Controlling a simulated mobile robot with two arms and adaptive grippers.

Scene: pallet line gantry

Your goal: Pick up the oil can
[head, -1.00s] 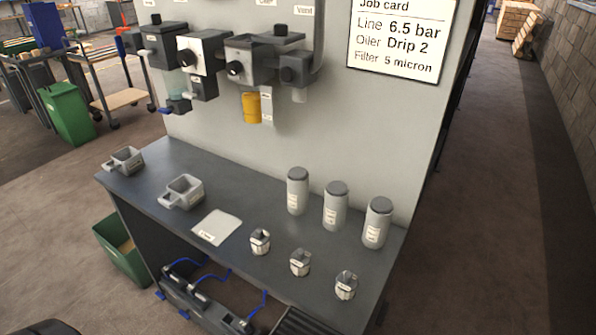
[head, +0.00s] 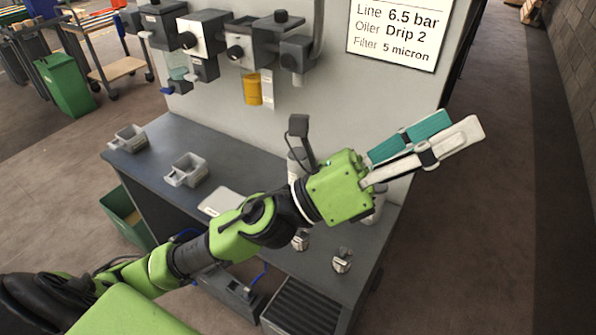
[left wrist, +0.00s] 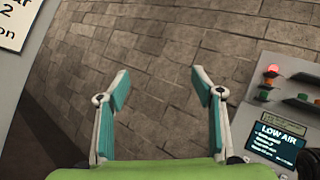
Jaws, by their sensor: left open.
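I cannot make out a thing that is surely the oil can. Grey lidded canisters stand on the bench (head: 183,130), largely hidden behind my left arm; their labels are too small to read. My left gripper (head: 462,124) is open and empty, raised over the right end of the bench and pointing right, past the panel edge. My right gripper is not in view.
Two grey trays (head: 128,140) (head: 186,172) sit on the bench's left part. Small metal fittings (head: 342,260) are at its front right. Regulators and a yellow bowl (head: 252,90) hang on the panel. A green bin (head: 125,215) stands at left. The aisle at right is clear.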

